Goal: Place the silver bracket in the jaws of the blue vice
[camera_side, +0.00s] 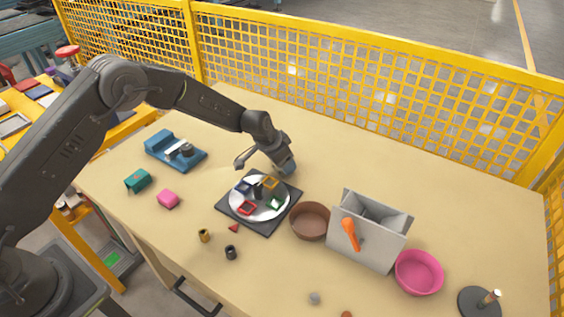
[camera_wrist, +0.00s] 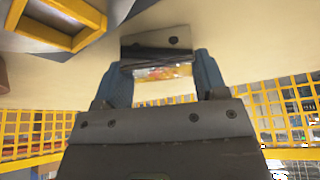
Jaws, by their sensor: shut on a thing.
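The blue vice (camera_side: 161,143) stands at the left back of the table, with pale jaws and a dark round part at its right. My gripper (camera_side: 288,168) is well to the right of the vice, just behind the black square board with the round white plate. In the wrist view my gripper (camera_wrist: 162,62) has its two blue fingers shut on the silver bracket (camera_wrist: 157,42), a grey metal piece with dark screw holes and a dark lower face. The bracket spans between the fingers. In the side view I cannot make out the bracket at the fingertips.
The board (camera_side: 232,220) carries several small coloured frames on its plate (camera_side: 262,213). A brown bowl (camera_side: 310,220), a grey bin (camera_side: 365,245) and a pink bowl (camera_side: 418,272) stand to the right. Teal (camera_side: 138,180) and pink (camera_side: 168,198) blocks lie before the vice. Yellow fencing (camera_side: 380,85) runs behind.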

